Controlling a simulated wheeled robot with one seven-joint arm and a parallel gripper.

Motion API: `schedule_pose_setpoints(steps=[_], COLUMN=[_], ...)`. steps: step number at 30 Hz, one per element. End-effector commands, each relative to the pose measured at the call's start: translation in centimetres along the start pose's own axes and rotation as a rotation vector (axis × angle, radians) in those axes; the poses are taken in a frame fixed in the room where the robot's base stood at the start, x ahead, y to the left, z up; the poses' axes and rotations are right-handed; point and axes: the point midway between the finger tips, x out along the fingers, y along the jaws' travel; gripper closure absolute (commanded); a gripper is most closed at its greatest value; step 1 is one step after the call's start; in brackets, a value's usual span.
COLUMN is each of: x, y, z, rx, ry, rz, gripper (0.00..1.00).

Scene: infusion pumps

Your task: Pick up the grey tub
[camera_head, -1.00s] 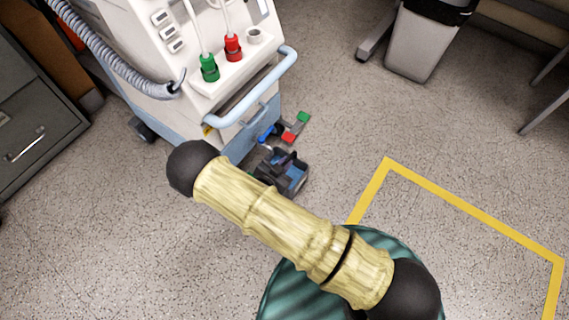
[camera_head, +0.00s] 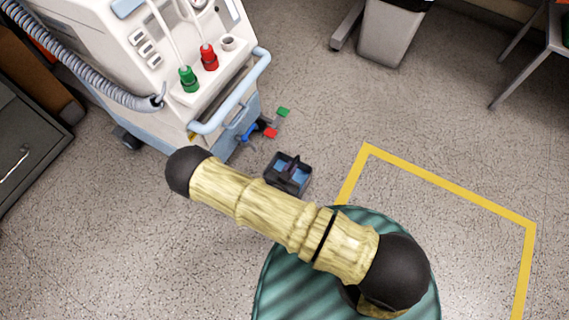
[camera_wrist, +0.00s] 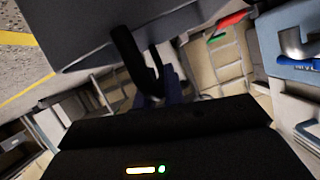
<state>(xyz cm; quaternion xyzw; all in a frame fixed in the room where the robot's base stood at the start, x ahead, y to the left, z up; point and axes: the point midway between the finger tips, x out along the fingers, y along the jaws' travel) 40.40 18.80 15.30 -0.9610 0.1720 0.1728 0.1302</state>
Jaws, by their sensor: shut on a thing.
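The grey tub (camera_head: 283,184) is a small dark box with blue inside. In the head view it shows just beyond my arm, near the front of the white machine. In the wrist view a large dark grey wall of it (camera_wrist: 125,30) fills the top. My gripper (camera_wrist: 147,65) has dark fingers that meet the tub's edge and are shut on it. The exact grip is dark and partly hidden. In the head view my arm hides most of the gripper. How high the tub is above the floor is hard to tell.
The white machine (camera_head: 185,75) with a pale blue handle (camera_head: 235,95) stands beyond the tub. Small red and green pieces (camera_head: 275,122) lie by its base. A drawer cabinet (camera_head: 25,150) stands left, a bin (camera_head: 390,35) at the back. Yellow-taped floor (camera_head: 450,187) at right is clear.

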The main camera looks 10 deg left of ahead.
Motion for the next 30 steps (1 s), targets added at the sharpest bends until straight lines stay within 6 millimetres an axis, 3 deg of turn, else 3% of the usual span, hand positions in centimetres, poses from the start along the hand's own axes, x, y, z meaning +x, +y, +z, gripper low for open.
schedule_pose_setpoints(steps=[11, 22, 30], x=[-1.5, -4.3, -5.1], y=[-1.1, -2.5, -2.9], z=[-3.9, -10.6, -12.4], rx=[0.005, 0.005, 0.004], ry=[0.003, 0.004, 0.003], rz=[-0.003, -0.003, -0.002], gripper=[1.00, 1.00, 1.00])
